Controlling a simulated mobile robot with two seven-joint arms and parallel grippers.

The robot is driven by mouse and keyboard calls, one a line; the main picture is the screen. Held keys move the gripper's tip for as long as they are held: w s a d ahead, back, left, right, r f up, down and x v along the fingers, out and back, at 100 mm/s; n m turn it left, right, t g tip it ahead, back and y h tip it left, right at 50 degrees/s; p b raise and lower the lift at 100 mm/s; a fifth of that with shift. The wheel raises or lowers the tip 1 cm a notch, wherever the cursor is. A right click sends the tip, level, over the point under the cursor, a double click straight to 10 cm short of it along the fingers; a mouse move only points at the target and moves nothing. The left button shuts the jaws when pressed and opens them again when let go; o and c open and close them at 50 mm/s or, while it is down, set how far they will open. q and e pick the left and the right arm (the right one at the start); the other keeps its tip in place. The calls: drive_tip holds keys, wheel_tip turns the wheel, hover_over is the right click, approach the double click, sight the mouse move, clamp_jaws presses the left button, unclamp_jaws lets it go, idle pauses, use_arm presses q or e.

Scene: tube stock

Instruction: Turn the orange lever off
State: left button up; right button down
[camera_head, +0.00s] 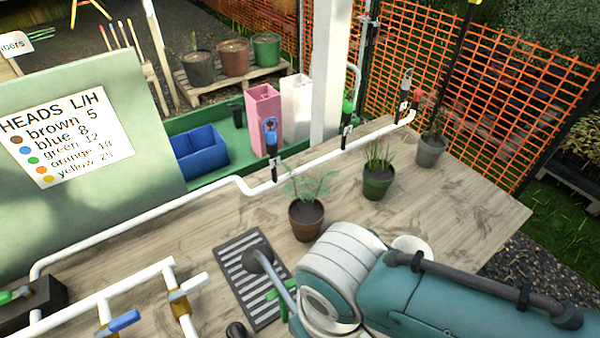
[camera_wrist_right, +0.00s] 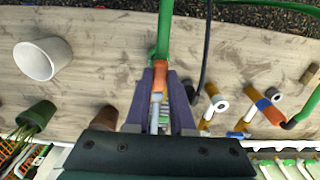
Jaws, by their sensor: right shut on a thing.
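The orange lever (camera_wrist_right: 159,76) shows in the right wrist view, at the end of a green pipe (camera_wrist_right: 164,30). My right gripper (camera_wrist_right: 160,93) is shut on it, with a purple-grey finger on either side. In the head view my right arm comes in from the lower right, and its gripper and the orange lever are hidden behind it. A bit of green pipe (camera_head: 283,296) shows beside the arm there. My left gripper is not in either view.
White pipes with a blue lever (camera_head: 125,320) and a white lever (camera_head: 195,283) stand at the lower left. A drain grate (camera_head: 228,262), a brown pot (camera_head: 305,222) and a green pot (camera_head: 378,186) are on the wooden table.

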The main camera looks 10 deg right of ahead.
idle(0.3)
drive_tip(key=c, duration=0.8)
unclamp_jaws()
drive_tip(key=shift+o, duration=0.2)
wheel_tip(320, 180, up, 10)
drive_tip(key=p, duration=0.2)
drive_tip(key=shift+p, duration=0.3)
